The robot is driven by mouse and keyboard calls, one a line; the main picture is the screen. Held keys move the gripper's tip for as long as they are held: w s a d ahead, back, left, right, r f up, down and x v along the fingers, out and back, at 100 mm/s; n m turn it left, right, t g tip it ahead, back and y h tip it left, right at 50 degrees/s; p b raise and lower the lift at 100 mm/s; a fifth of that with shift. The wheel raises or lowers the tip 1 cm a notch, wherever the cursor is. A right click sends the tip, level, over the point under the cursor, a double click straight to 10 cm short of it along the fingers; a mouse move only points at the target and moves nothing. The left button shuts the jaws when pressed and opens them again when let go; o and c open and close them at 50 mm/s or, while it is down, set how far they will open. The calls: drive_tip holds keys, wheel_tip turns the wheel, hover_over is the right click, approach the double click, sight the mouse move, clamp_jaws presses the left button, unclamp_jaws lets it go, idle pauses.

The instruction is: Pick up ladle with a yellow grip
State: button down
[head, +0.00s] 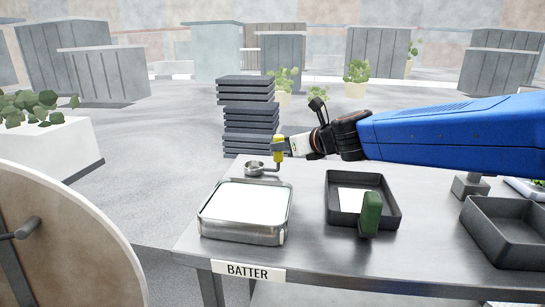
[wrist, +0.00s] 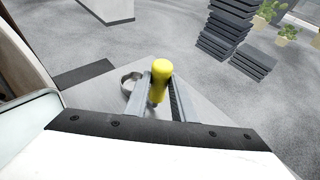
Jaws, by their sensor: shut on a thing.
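The ladle has a yellow grip (head: 278,148) and a small round metal bowl (head: 260,169). In the head view it is at the far left part of the metal table, behind the batter container. My gripper (head: 283,147) is shut on the yellow grip, which stands about upright. In the wrist view the yellow grip (wrist: 160,80) is between the two fingers of my gripper (wrist: 160,98), and the bowl (wrist: 131,82) shows left of the fingers. I cannot tell whether the bowl touches the table.
A metal container of white batter (head: 244,228) stands at the table's front left. A dark tray (head: 388,213) holds a white sheet, with a green-handled thing (head: 370,214) at its front. Another dark tray (head: 508,237) is at right. A stack of dark slabs (head: 248,115) rises behind the table.

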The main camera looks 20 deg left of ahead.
drive_tip(key=shift+r, duration=0.2)
wheel_tip(320, 180, up, 10)
drive_tip(key=shift+f, duration=0.15)
idle(0.4)
drive_tip(key=c, duration=2.4)
unclamp_jaws()
clamp_jaws()
